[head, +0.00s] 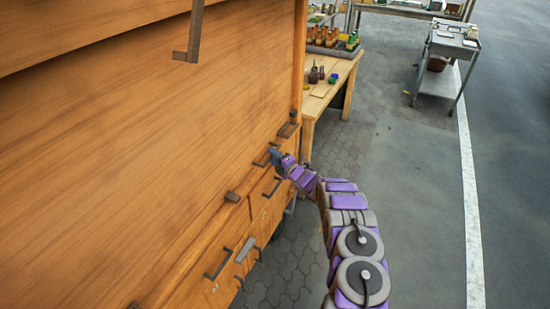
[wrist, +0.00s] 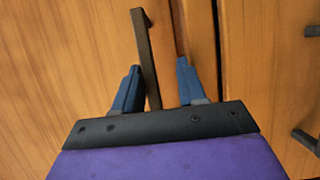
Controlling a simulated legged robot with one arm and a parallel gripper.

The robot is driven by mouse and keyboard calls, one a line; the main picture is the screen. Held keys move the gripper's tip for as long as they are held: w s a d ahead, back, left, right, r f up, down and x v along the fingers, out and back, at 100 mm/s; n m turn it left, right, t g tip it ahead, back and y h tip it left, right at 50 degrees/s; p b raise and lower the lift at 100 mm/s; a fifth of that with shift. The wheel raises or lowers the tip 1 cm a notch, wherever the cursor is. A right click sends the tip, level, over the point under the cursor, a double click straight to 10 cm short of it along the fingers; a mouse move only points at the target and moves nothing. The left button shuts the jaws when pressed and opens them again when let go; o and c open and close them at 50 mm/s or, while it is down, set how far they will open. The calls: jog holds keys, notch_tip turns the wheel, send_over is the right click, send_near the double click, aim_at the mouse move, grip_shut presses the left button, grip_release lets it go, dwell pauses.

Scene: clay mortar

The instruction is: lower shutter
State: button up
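The shutter appears to be the large wooden panel (head: 150,120) on the front of the wooden cabinet; it reaches down to just above the drawers. A dark metal handle (head: 262,158) sits near its lower edge at the right; I cannot tell which panel it is fixed to. My gripper (head: 275,156) is at this handle. In the wrist view, my gripper (wrist: 158,75) has its two blue fingers apart, with a dark handle (wrist: 147,50) between them, nearer the left finger. A gap shows between the handle and the right finger.
Drawers with dark handles (head: 218,263) are below the panel. A dark bar (head: 190,35) hangs at the upper front. A wooden table (head: 325,92) with bottles stands beyond the cabinet, and a metal cart (head: 448,62) at the back right. Paved floor (head: 420,190) to the right is clear.

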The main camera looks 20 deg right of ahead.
jog(key=shift+a+r, duration=0.2)
jog(key=shift+a, duration=0.35)
jog(key=p+v, duration=0.3)
jog(key=v, duration=1.4)
jog(key=shift+d+f, duration=0.15)
jog(key=shift+d, duration=0.15)
